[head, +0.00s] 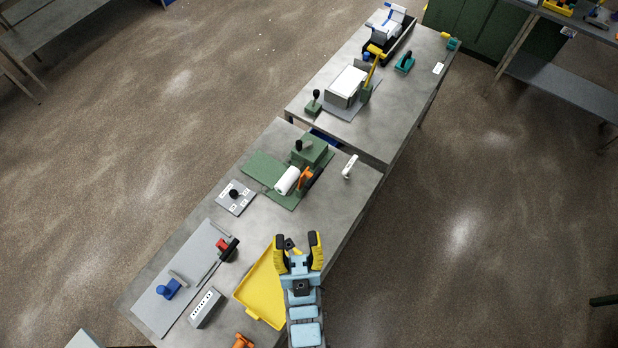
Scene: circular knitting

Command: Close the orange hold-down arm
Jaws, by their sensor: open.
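The orange hold-down arm (306,178) is small in the head view and stands at the right end of a white roll (286,181). Both are on a green base plate (258,168) with a green block (312,151) behind them. I cannot tell the arm's exact angle or whether it touches the roll. My gripper (297,240) is open, its yellow and black fingers spread apart. It is below the orange arm in the picture, well apart from it, beside a yellow tray (250,291). Nothing shows between the fingers.
A white handle-like part (349,166) lies right of the green fixture. A grey plate with a black knob (234,194) is to its left. A power strip (206,307) and a red and black tool (226,247) lie nearer. Bare tabletop (335,195) lies between fixture and right edge.

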